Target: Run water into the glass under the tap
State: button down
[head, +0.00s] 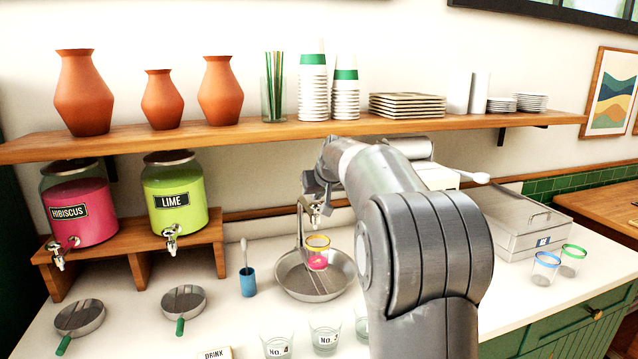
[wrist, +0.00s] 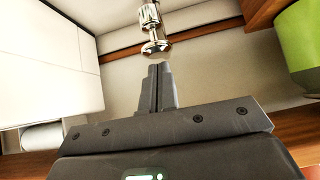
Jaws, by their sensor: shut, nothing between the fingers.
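The chrome tap (head: 314,209) stands at the round metal basin (head: 296,279) behind the counter's front row of glasses. A glass with a yellow rim (head: 318,242) is under the tap, over the basin. A pink patch shows low on this glass; I cannot tell what it is. No water stream is visible. My gripper (head: 309,187) is just above the tap in the head view, partly hidden by my arm. In the wrist view my gripper's fingers (wrist: 158,70) are shut and empty. The tap's chrome knob (wrist: 154,46) shows just beyond their tips; I cannot tell whether they touch.
Hibiscus (head: 78,212) and lime (head: 175,205) dispensers stand on a wooden riser at left. A blue cup (head: 248,283) with a brush is left of the basin. Numbered glasses (head: 324,335) stand in front. A wooden shelf (head: 240,131) with vases and cups runs above.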

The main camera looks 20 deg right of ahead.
aim_at(317, 205)
jog(key=shift+f, duration=0.25)
jog(key=shift+s+f, duration=0.1)
jog(key=shift+f, duration=1.15)
dwell(2.3)
dwell(0.8)
notch_tip(317, 205, up, 5)
jog(key=v, duration=1)
